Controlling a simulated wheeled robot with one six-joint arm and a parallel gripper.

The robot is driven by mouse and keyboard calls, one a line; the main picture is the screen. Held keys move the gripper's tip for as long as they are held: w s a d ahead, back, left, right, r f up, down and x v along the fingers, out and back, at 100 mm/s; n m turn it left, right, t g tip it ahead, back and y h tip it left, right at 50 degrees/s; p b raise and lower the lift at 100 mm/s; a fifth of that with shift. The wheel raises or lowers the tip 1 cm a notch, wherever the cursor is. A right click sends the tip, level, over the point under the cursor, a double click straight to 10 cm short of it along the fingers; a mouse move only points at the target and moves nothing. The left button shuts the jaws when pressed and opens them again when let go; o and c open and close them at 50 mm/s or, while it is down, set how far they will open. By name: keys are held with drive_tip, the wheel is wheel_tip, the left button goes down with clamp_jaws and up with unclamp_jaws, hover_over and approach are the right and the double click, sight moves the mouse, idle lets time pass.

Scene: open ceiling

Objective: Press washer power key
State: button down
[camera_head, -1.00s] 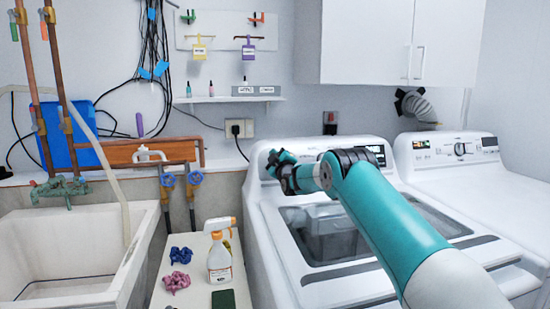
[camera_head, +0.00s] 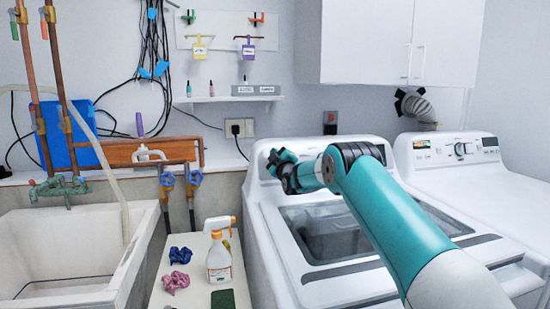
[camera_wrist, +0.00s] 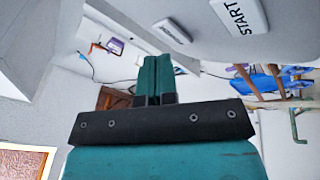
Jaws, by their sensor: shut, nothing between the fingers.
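The washer (camera_head: 284,227) is the white top-loading machine with a dark glass lid, right of centre in the head view. My arm crosses in front of its control panel and hides most of it. My gripper (camera_head: 276,163) is at the panel's left end. In the wrist view my gripper (camera_wrist: 152,62) is shut, its teal fingers together and empty. A white key marked START (camera_wrist: 240,15) is at the upper right there. A smaller white key (camera_wrist: 172,32) with lettering too small to read lies just above and right of the fingertips, apart from them in the picture.
A second white machine (camera_head: 480,190) with a knob stands to the right. A bench (camera_head: 195,285) left of the washer holds a spray bottle (camera_head: 219,258) and cloths. A sink (camera_head: 70,250) is at far left. Wall cabinets (camera_head: 400,45) hang above.

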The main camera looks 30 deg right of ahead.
drive_tip(key=s+a+r+b, duration=0.1)
drive_tip(key=s+r, duration=0.1)
drive_tip(key=s, duration=0.3)
drive_tip(key=shift+s+a+b, duration=0.25)
drive_tip(key=shift+a+b, duration=0.05)
drive_tip(key=shift+a+r, duration=0.1)
idle(0.4)
drive_tip(key=s+a+r+m+g+y+p, duration=0.1)
drive_tip(key=s+a+g+y, duration=0.35)
drive_tip(key=s+a, duration=0.55)
drive_tip(key=s+a+g+y+p, duration=0.1)
drive_tip(key=s+a+g+y, duration=0.5)
drive_tip(key=a, duration=0.8)
drive_tip(key=s+a+f+g, duration=0.1)
drive_tip(key=s+a+g, duration=0.1)
drive_tip(key=s, duration=0.9)
drive_tip(key=s+a+f+g+h, duration=0.1)
drive_tip(key=s+g, duration=0.3)
drive_tip(key=s, duration=0.8)
drive_tip(key=s+a+f+g+h+p, duration=0.1)
drive_tip(key=s+a+g, duration=0.3)
drive_tip(key=s, duration=0.8)
drive_tip(key=shift+s+f+m, duration=0.25)
drive_tip(key=shift+f+m, duration=0.15)
drive_tip(key=shift+f, duration=0.05)
